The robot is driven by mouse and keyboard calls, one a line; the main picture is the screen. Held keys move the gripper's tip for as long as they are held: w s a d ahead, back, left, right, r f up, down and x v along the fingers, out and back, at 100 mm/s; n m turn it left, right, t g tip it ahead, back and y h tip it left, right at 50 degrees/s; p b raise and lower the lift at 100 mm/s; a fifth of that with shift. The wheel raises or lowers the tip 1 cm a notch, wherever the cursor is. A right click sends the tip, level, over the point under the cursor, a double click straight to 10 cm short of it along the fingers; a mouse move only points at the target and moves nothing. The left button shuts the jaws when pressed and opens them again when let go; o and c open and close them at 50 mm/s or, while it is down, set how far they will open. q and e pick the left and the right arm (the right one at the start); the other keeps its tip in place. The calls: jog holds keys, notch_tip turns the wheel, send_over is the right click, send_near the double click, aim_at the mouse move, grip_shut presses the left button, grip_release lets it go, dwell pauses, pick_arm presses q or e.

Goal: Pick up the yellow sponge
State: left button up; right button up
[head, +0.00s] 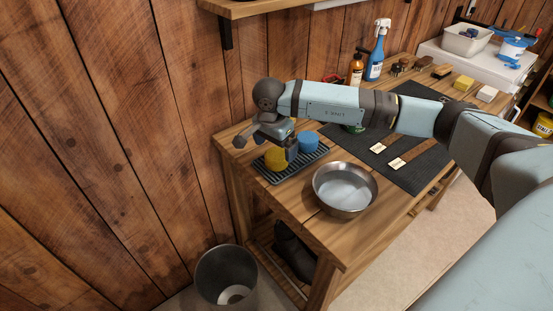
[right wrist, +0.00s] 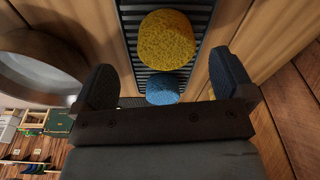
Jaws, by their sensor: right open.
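The yellow sponge (head: 276,158) is round and sits on a dark ribbed tray (head: 268,173) at the wall end of the wooden bench. It also shows in the right wrist view (right wrist: 166,40), ahead of the fingers and between their lines. My right gripper (head: 283,147) is over the tray, and part of it covers some of the sponge in the head view. In the right wrist view its two fingers (right wrist: 160,88) are wide apart with nothing between the tips. A blue sponge (head: 308,142) lies beside the yellow one on the tray. My left gripper is not in view.
A metal bowl (head: 345,188) stands on the bench close to the tray. A dark mat (head: 420,143) with straps lies further along. A blue spray bottle (head: 377,52) and an amber bottle (head: 355,70) stand at the back. A bin (head: 226,275) is on the floor.

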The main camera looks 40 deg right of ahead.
aim_at(276, 154)
jog(key=f, duration=0.3)
jog(key=w+d+f, duration=0.1)
jog(key=f, duration=0.1)
jog(key=shift+f, duration=0.25)
jog(key=c, duration=1)
